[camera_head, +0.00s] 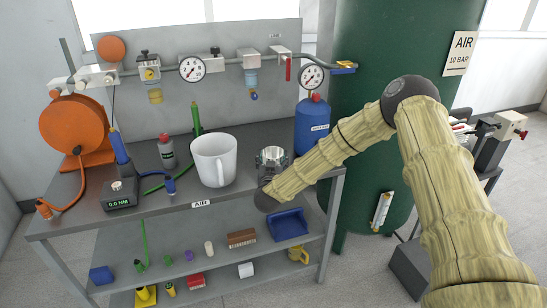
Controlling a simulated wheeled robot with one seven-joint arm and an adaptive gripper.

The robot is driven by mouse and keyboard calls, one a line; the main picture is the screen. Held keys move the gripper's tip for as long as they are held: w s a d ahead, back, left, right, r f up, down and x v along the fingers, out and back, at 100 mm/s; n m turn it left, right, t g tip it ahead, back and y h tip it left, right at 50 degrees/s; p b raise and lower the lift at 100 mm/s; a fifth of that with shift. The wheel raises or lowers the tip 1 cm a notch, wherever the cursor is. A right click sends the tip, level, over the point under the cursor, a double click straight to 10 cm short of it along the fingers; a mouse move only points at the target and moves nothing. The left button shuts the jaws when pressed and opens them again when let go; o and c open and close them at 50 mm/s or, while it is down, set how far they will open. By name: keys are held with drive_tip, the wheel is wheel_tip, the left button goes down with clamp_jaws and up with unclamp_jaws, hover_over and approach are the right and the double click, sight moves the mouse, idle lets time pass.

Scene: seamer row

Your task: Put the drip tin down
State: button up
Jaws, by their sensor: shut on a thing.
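The drip tin (272,154) shows as a small shiny silver cylinder above the right part of the bench top. My gripper (269,170) is at the tin and shut on it. I cannot tell whether the tin's base touches the bench top. The grey bench (236,193) carries an AIR label on its front edge.
A white jug (214,160) stands just left of the tin. A blue bottle (312,126) stands behind and right of it. A torque tester (119,194) and grey bottle (167,153) are further left. Gauges and regulators hang above. Lower shelves hold a blue tray (289,225) and small parts.

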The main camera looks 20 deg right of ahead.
drive_tip(key=shift+f, duration=0.2)
drive_tip(key=o, duration=1.1)
drive_tip(key=shift+o, duration=0.2)
drive_tip(key=b+v, duration=0.2)
drive_tip(key=v, duration=0.9)
